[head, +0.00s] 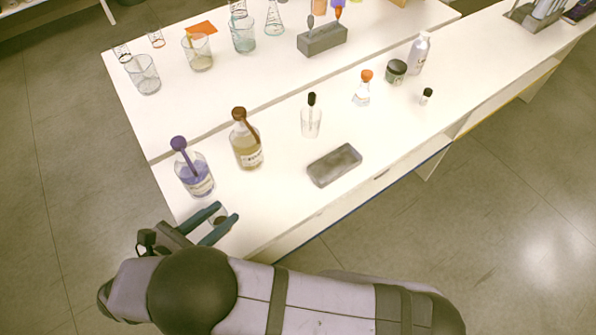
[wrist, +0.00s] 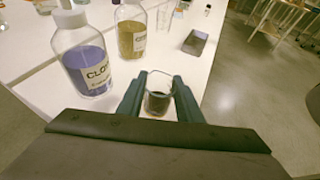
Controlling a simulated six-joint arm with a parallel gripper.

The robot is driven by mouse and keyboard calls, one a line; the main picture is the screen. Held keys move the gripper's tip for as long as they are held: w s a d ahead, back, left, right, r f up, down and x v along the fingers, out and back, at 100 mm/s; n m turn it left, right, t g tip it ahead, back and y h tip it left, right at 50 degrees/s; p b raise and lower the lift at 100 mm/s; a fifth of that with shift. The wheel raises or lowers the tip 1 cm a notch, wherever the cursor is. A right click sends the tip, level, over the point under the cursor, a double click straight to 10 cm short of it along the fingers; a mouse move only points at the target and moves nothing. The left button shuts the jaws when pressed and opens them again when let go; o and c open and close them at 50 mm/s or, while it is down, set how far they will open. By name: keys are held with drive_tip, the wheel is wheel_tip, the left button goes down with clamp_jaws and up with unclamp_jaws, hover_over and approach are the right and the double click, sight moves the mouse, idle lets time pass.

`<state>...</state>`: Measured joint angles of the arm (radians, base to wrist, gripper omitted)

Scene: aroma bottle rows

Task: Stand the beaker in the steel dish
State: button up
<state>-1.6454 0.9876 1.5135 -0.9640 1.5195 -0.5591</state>
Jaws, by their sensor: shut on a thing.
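My gripper (head: 227,213) is at the near left corner of the front table, shut on a small clear glass beaker. The beaker (wrist: 158,103) stands between the two teal fingers in the wrist view, with something dark seen through or in it. In the head view the fingers partly hide it. The steel dish (head: 335,165) is a shallow grey rectangular tray on the table, to the right of and beyond my gripper. It also shows in the wrist view (wrist: 195,44) and looks empty.
A purple bottle (head: 194,174) and an amber bottle (head: 246,146) stand just beyond my gripper. A clear glass with a black-topped dropper (head: 311,120) stands behind the dish. Farther right are an orange-stoppered flask (head: 362,90) and a dark jar (head: 396,72). The table's front edge is close.

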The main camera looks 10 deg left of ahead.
drive_tip(key=w+d+r+m+g+h+p, duration=0.1)
drive_tip(key=w+d+r+m+h+p, duration=0.2)
drive_tip(key=w+d, duration=0.9)
drive_tip(key=w+d+r+m+g+h+p, duration=0.15)
drive_tip(key=w+d+r+p, duration=0.25)
drive_tip(key=w+d, duration=0.8)
hover_over(334, 167)
drive_tip(key=shift+g+y, duration=0.25)
drive_tip(key=shift+f+p, duration=0.35)
drive_tip(key=shift+f, duration=2.55)
drive_tip(key=shift+f, duration=0.1)
drive_tip(key=shift+f+p, duration=0.4)
drive_tip(key=shift+f, duration=1.6)
drive_tip(key=shift+f, duration=0.15)
drive_tip(key=o, duration=1.1)
drive_tip(key=shift+o, duration=0.2)
